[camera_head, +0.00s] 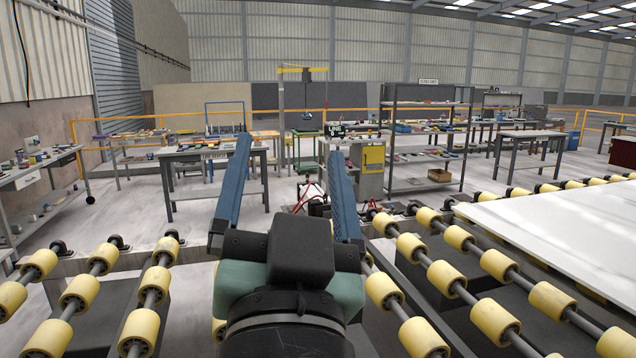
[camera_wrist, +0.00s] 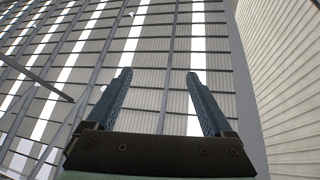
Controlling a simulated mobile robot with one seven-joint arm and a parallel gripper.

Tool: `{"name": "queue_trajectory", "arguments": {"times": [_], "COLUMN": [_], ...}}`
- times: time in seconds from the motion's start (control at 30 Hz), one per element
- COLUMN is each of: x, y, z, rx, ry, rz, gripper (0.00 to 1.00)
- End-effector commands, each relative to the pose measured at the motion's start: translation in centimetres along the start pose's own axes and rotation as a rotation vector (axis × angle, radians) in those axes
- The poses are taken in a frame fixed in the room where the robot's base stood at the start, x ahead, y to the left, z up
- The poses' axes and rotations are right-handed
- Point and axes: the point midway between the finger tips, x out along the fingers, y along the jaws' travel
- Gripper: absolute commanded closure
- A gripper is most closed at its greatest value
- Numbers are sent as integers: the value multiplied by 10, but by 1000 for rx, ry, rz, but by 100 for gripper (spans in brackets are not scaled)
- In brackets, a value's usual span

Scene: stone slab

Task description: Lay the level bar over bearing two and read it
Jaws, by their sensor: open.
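My gripper (camera_head: 289,172) is raised in the middle of the head view, its two blue fingers wide apart with nothing between them. It also shows in the wrist view (camera_wrist: 156,88), open and empty against the roof and wall panels. I cannot make out a level bar or a marked bearing two in either view. Roller lines with yellow rollers (camera_head: 442,277) run below and to both sides of my gripper. A white stone slab (camera_head: 570,228) lies on the rollers at the right.
A workbench (camera_head: 212,153) stands behind the rollers at the left, and a cart with small items (camera_head: 45,172) at the far left. A dark shelf rack (camera_head: 425,140) and a grey machine with a yellow panel (camera_head: 372,158) stand farther back. Pale floor lies between them.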

Motion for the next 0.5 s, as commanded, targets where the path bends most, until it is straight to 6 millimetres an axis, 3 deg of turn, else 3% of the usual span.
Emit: {"name": "queue_trajectory", "arguments": {"times": [0.03, 0.1, 0.2, 0.3, 0.5], "x": [-4, -11, -20, -24, -24], "y": [-1, -5, -8, -10, -10], "z": [-37, -73, -103, -114, -114], "rx": [-79, -171, -253, -286, -288], "ry": [107, 217, 314, 352, 352], "rz": [-7, -11, -7, -4, -4], "gripper": [14, 14, 14, 14, 14]}}
